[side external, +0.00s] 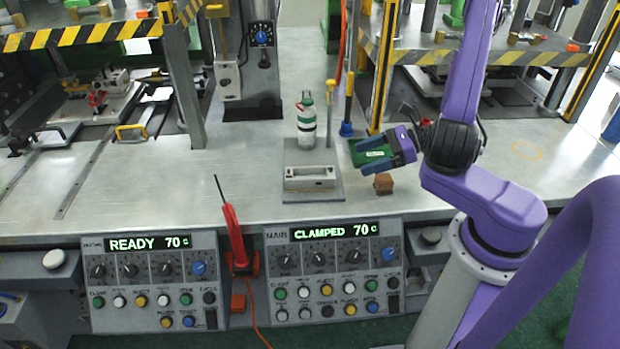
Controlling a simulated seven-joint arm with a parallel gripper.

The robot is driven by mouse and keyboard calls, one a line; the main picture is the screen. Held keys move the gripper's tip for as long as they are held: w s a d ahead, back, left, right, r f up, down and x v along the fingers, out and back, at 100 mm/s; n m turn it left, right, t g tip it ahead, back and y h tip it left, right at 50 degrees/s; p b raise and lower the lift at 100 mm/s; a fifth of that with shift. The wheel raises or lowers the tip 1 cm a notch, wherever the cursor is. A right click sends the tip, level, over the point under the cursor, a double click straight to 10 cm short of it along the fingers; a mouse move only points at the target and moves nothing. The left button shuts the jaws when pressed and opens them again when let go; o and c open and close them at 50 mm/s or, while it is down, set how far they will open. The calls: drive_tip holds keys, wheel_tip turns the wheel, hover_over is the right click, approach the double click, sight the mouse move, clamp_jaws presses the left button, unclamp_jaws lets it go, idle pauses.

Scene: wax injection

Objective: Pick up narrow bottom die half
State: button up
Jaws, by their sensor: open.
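A light grey metal block with a long recess in its top (310,178) lies on a grey plate (325,196) near the bench's front edge; it looks like the narrow bottom die half, though I cannot be sure. My gripper (362,157) is open, pointing left, to the right of this block and apart from it. A green piece with a pale label (374,153) shows between and behind my fingers; I cannot tell whether it touches them.
A white bottle with a green band (307,125) stands behind the block, beside a yellow-topped post (330,110). A small brown block (383,183) sits below my gripper. Striped press frames flank the bench. A red-handled tool (233,235) hangs at the front. The bench left of the plate is clear.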

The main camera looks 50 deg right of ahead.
sight(319, 172)
drive_tip(key=x, duration=0.8)
drive_tip(key=shift+f, duration=0.1)
drive_tip(key=shift+x, duration=2.6)
drive_tip(key=shift+a, duration=0.15)
drive_tip(key=c, duration=1.3)
drive_tip(key=shift+c, duration=0.5)
drive_tip(key=shift+r, duration=0.25)
